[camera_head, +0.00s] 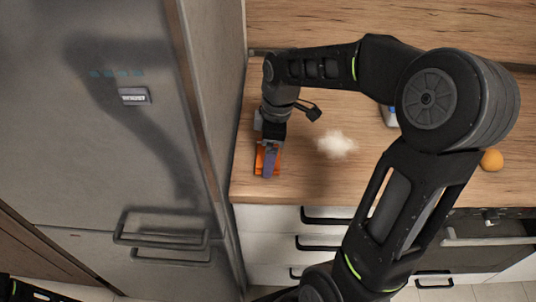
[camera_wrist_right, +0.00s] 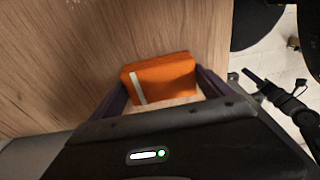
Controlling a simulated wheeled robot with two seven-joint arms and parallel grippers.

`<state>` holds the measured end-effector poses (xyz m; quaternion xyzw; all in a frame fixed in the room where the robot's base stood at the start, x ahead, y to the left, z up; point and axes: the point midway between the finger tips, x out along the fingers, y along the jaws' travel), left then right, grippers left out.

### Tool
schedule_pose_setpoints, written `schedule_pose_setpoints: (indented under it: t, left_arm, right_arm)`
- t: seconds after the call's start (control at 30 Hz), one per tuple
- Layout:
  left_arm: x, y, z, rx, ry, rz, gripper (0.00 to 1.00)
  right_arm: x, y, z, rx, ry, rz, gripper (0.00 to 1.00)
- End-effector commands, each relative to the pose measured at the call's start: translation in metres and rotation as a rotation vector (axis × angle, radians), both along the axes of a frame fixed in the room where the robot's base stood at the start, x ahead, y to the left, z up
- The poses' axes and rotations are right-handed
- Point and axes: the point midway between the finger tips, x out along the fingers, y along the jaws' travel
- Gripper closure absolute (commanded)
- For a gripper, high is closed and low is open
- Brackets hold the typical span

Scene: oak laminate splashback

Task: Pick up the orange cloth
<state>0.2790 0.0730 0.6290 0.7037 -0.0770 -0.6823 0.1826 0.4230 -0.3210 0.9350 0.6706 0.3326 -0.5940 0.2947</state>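The orange cloth (camera_wrist_right: 168,79) is a folded block with a white stripe, lying on the wooden worktop. In the head view the cloth (camera_head: 259,160) shows at the worktop's left end, partly hidden by my right gripper (camera_head: 268,165). In the right wrist view the purple fingers of my right gripper (camera_wrist_right: 160,84) are spread wide, one at each side of the cloth. I cannot tell whether they touch it. My left gripper is not in view; only a dark piece of my left arm shows at the lower left.
A grey fridge (camera_head: 100,150) stands close on the left, beside the cloth. On the worktop (camera_head: 300,180) are a fluffy white thing (camera_head: 337,144), an orange round thing (camera_head: 491,160) and a partly hidden white-blue object (camera_head: 389,116). Drawers (camera_head: 285,222) lie below the front edge.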

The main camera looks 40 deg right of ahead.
Motion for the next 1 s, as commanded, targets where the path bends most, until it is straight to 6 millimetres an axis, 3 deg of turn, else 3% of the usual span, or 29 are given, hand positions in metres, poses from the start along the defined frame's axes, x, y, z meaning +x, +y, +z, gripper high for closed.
schedule_pose_setpoints:
  t: [0.47, 0.77, 1.0]
  left_arm:
    - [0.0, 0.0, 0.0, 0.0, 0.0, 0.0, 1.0]
    - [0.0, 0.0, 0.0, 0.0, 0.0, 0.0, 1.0]
    - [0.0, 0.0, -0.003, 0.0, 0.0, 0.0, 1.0]
  right_arm:
    - [0.0, 0.0, 0.0, 0.0, 0.0, 0.0, 0.49]
    - [0.0, 0.0, 0.004, -0.001, -0.001, 0.0, 0.5]
    - [0.001, 0.0, 0.035, -0.001, -0.006, -0.001, 0.5]
